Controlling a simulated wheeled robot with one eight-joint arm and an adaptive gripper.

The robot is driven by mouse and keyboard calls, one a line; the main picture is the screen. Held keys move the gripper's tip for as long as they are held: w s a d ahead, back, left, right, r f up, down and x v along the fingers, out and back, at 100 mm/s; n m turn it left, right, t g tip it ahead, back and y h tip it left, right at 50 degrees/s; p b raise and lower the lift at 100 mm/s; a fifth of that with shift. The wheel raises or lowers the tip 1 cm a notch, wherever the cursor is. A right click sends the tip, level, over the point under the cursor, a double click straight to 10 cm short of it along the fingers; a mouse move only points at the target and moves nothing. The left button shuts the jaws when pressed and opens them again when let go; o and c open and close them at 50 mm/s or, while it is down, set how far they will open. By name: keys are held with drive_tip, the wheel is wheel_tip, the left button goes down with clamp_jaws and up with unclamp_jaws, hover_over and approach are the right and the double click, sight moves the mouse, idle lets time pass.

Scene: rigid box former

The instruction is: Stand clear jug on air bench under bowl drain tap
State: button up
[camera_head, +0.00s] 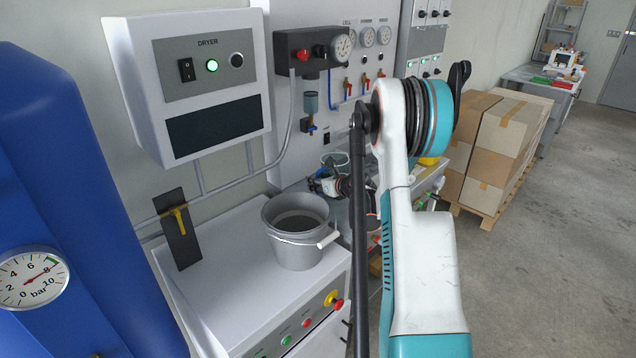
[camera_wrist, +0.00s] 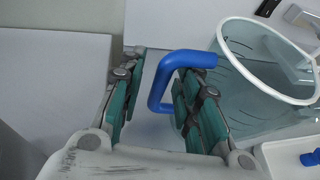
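The clear jug (camera_wrist: 262,85) has a white rim and a blue handle (camera_wrist: 159,82), and its open top shows in the wrist view. In the head view the clear jug (camera_head: 334,160) is small, just behind my gripper (camera_head: 322,186). In the wrist view my gripper (camera_wrist: 157,100) is open. The handle's upright bar is between the two fingers, and the right finger overlaps the handle's loop. I cannot tell whether either finger touches it. The clear bowl (camera_head: 311,103) hangs under the regulator on the panel, with the drain tap (camera_head: 312,129) below it.
A grey bucket (camera_head: 297,232) stands on the white cabinet left of my arm. The dryer (camera_head: 190,85) hangs on the wall above. Stacked cartons (camera_head: 497,145) stand on a pallet at right. My arm hides much of the bench.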

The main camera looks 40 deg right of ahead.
drive_tip(key=shift+r, duration=0.15)
drive_tip(key=p+v, duration=0.2)
drive_tip(key=v, duration=1)
drive_tip(key=shift+p, duration=0.3)
